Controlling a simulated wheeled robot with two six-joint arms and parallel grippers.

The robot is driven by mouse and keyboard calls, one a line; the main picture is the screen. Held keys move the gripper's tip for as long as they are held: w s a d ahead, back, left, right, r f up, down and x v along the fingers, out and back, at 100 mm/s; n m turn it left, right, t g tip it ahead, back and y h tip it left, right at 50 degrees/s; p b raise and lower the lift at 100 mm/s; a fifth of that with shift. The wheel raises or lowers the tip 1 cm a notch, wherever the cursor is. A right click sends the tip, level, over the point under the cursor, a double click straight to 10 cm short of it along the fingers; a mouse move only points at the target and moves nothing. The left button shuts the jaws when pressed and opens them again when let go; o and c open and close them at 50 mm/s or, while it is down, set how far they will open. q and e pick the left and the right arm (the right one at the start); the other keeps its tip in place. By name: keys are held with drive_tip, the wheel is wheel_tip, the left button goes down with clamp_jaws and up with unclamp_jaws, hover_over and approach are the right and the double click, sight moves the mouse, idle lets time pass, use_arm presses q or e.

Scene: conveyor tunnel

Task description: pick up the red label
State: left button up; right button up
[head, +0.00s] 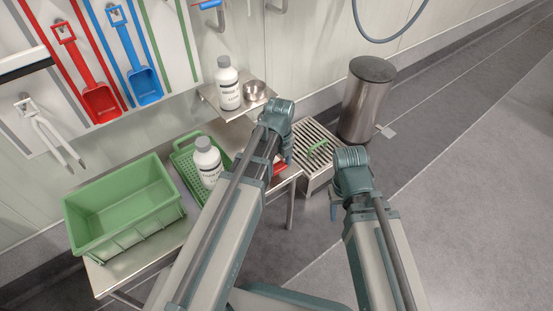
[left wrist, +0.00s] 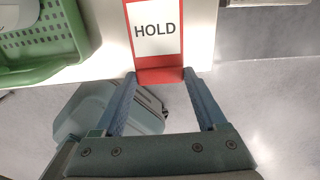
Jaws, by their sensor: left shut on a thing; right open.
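The red label (left wrist: 160,76) has a white panel reading HOLD and lies at the edge of the pale table top in the left wrist view. In the head view only a small red part of it (head: 280,168) shows beside my left arm. My left gripper (left wrist: 159,74) is shut on the label's near red edge, one finger on each side. In the head view the left gripper (head: 287,158) is at the table's right end, partly hidden by its own wrist. My right gripper (head: 334,211) is open and empty, off to the right above the floor.
A green crate (head: 122,189) and a green basket (head: 183,152) with a white bottle (head: 207,160) stand on the table. Another bottle (head: 228,85) and a metal cup (head: 254,90) sit on a small shelf. A metal bin (head: 366,98) stands behind a slatted step (head: 326,150).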

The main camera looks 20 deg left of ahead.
use_arm(q)
drive_tip(key=s+d+r+p, duration=0.1)
drive_tip(key=s+d, duration=0.7)
drive_tip(key=s, duration=0.3)
drive_tip(key=shift+r, duration=0.1)
drive_tip(key=o, duration=0.6)
clamp_jaws()
